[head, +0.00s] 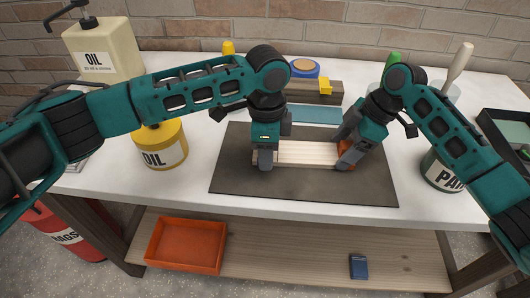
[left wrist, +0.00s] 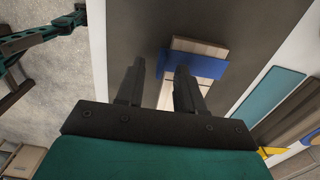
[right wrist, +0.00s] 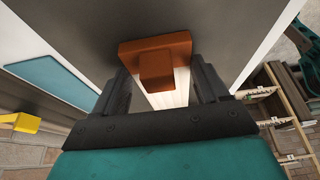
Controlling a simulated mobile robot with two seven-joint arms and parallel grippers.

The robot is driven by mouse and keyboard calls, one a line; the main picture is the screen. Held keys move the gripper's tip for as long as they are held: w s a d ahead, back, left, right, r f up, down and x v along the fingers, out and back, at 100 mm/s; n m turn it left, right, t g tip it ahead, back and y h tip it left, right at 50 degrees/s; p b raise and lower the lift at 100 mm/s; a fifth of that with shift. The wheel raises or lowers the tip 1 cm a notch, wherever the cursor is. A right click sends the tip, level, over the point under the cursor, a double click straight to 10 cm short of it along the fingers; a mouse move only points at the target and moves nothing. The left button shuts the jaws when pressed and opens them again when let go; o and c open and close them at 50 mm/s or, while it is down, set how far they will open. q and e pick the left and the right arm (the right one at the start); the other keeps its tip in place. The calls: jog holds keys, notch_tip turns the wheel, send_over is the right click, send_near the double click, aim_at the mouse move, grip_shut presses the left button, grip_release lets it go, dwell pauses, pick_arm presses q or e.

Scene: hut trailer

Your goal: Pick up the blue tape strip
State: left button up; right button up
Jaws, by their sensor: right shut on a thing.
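The blue tape strip (left wrist: 195,65) lies across the wooden pieces (left wrist: 193,46) in the left wrist view, just beyond my left fingertips. In the head view, my left gripper hides it. My left gripper (head: 266,160) points down over the left part of the wood (head: 308,152). Its fingers are apart in the left wrist view (left wrist: 160,68), with wood visible between them. My right gripper (head: 346,150) is shut on an orange-brown block (right wrist: 155,60) at the right end of the wood.
The wood lies on a dark mat (head: 235,185) on the white bench. Behind are a teal strip (head: 315,114), a wooden rail (head: 325,98) and a tape roll (head: 304,68). A yellow oil can (head: 160,146) stands left and a paint can (head: 440,172) right.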

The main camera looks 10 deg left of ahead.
pick_arm(q)
jog(key=shift+f, duration=0.3)
jog(key=shift+c, duration=0.5)
grip_shut()
notch_tip(320, 180, up, 15)
dwell(1.2)
